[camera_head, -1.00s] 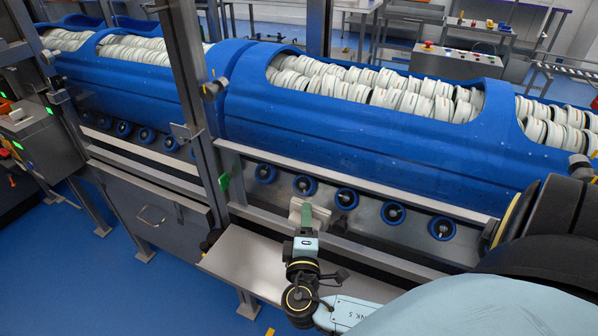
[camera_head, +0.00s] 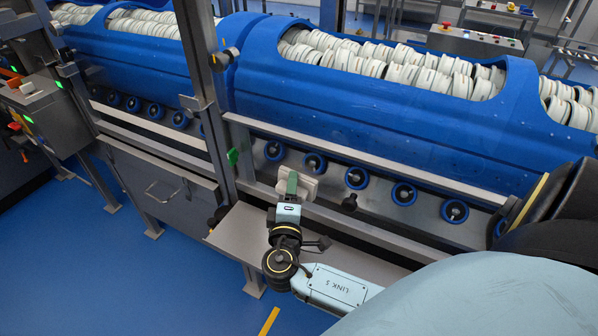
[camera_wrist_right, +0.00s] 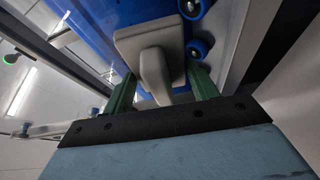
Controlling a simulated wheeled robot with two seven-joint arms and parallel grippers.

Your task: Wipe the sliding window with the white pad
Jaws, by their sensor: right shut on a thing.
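The white pad (camera_head: 309,187) is a pale block with a handle, in front of the roller row below the blue tubs. My right gripper (camera_head: 292,187) is shut on its handle, with the green fingers on either side. In the right wrist view the pad's plate (camera_wrist_right: 130,43) is beyond the fingers (camera_wrist_right: 162,88), facing the blue tub and rollers. The sliding window's lower rail (camera_head: 370,166) runs above the pad, with a green piece (camera_head: 232,157) at its left post. The clear pane itself is hard to make out. I cannot tell whether the pad touches it. My left gripper is not in view.
Blue tubs (camera_head: 370,110) filled with white round parts lie behind the frame on blue rollers (camera_head: 356,177). A metal post (camera_head: 205,100) stands left of my gripper. A grey ledge (camera_head: 240,235) is beneath it. A control box (camera_head: 40,115) stands far left. Open blue floor lies front left.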

